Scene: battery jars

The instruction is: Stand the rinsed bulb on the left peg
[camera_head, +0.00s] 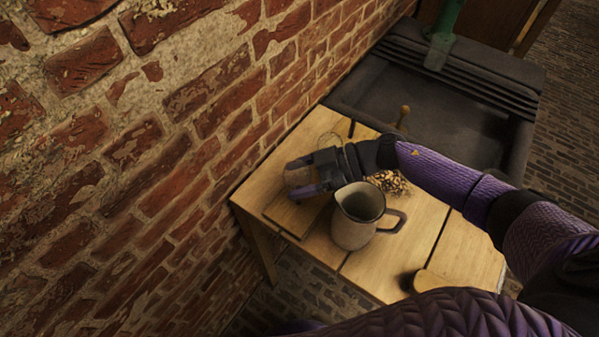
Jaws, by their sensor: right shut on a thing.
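My right gripper (298,181) reaches in from the right over the left end of a wooden table. Its dark and purple fingers are shut on a small, pale, see-through rounded thing (297,176), which looks like the glass bulb. The gripper hides part of it. A wooden board (287,216) lies under and in front of the gripper; I cannot make out a peg on it. A faint clear round outline (330,142) shows just behind the gripper, perhaps more glass. My left gripper is not in view.
A grey jug (355,220) stands close in front of my right wrist. Behind it lies a speckled brown bundle (388,181). A brush-like thing (430,283) lies at the table's front. A dark sink (375,97) with a green bottle (444,30) is behind. A brick wall (150,150) borders the left.

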